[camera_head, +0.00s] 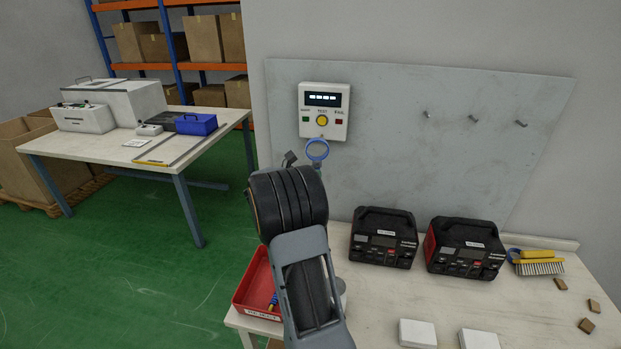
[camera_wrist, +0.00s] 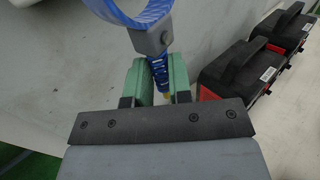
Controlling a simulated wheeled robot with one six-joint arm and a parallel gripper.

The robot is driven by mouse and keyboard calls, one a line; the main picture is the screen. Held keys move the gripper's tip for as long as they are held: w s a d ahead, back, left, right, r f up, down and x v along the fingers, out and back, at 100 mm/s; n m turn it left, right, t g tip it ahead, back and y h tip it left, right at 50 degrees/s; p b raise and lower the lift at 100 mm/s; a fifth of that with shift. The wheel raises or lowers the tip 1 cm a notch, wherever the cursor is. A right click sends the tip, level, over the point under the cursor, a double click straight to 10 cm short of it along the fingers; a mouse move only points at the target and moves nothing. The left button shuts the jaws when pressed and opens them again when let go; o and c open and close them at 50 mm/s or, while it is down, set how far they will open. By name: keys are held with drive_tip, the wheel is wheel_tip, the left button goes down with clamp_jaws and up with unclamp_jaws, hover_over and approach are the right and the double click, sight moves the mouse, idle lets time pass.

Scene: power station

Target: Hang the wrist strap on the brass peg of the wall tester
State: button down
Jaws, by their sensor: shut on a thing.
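The wall tester (camera_head: 340,97) is a white box with a lit display and a yellow button, fixed on the grey wall panel. The blue wrist strap (camera_head: 317,150) shows as a loop just below the tester's lower edge in the head view. In the wrist view, my gripper (camera_wrist: 158,82) is shut on the strap's blue coiled part, below a grey clasp (camera_wrist: 152,40), with the blue band (camera_wrist: 125,12) rising beyond the fingertips. My arm hides the fingers in the head view. I cannot make out the brass peg or tell whether the loop is around it.
Two black-and-red power units (camera_head: 383,237) (camera_head: 464,247) stand on the bench right of my arm. A red tray (camera_head: 254,287) is at the bench's left end. A brush (camera_head: 537,263) and small blocks lie right. Three hooks (camera_head: 473,118) project from the panel's right side.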

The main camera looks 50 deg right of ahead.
drive_tip(key=shift+w+d+f, duration=0.2)
drive_tip(key=shift+w+d, duration=0.3)
drive_tip(key=shift+d, duration=0.3)
drive_tip(key=shift+w+d+f, duration=0.25)
drive_tip(key=shift+w+d, duration=0.25)
drive_tip(key=shift+d, duration=0.35)
drive_tip(key=shift+w+d+f, duration=0.2)
drive_tip(key=shift+w+d, duration=0.3)
drive_tip(key=shift+d, duration=0.3)
drive_tip(key=c, duration=1)
unclamp_jaws()
drive_tip(key=shift+o, duration=0.2)
drive_tip(key=w+a+b, duration=0.1)
drive_tip(key=a, duration=1.2)
drive_tip(key=shift+w+a+f+b, duration=0.15)
drive_tip(key=shift+w+a+b, duration=0.15)
drive_tip(key=shift+w+b, duration=0.1)
